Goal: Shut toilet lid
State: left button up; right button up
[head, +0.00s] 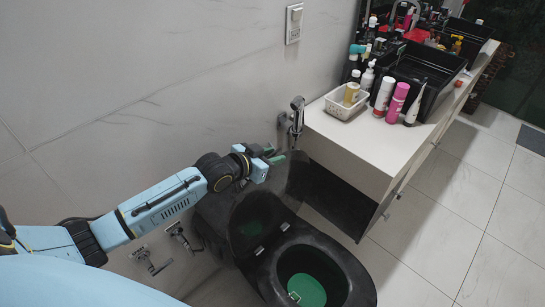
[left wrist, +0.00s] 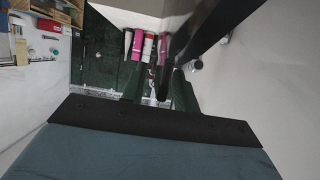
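The black toilet (head: 362,283) stands at the bottom centre of the head view, with its bowl uncovered and green inside. Its dark lid (head: 262,212) is raised, leaning back toward the wall behind the bowl. My left gripper (head: 274,155) is at the upper edge of the raised lid, near the wall, its green fingers pointing right. I cannot tell whether the gripper touches the lid. My right gripper is not in view.
A white vanity counter (head: 345,141) stands right of the toilet, close to my left gripper, with a white basket (head: 342,108), several bottles and a black sink (head: 430,68). A hand sprayer (head: 297,116) hangs on the wall beyond the gripper. Tiled floor (head: 450,215) is clear at right.

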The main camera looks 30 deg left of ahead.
pick_arm(q)
jog(key=shift+w+d, duration=0.1)
jog(key=shift+w, duration=0.05)
grip_shut()
dwell(0.4)
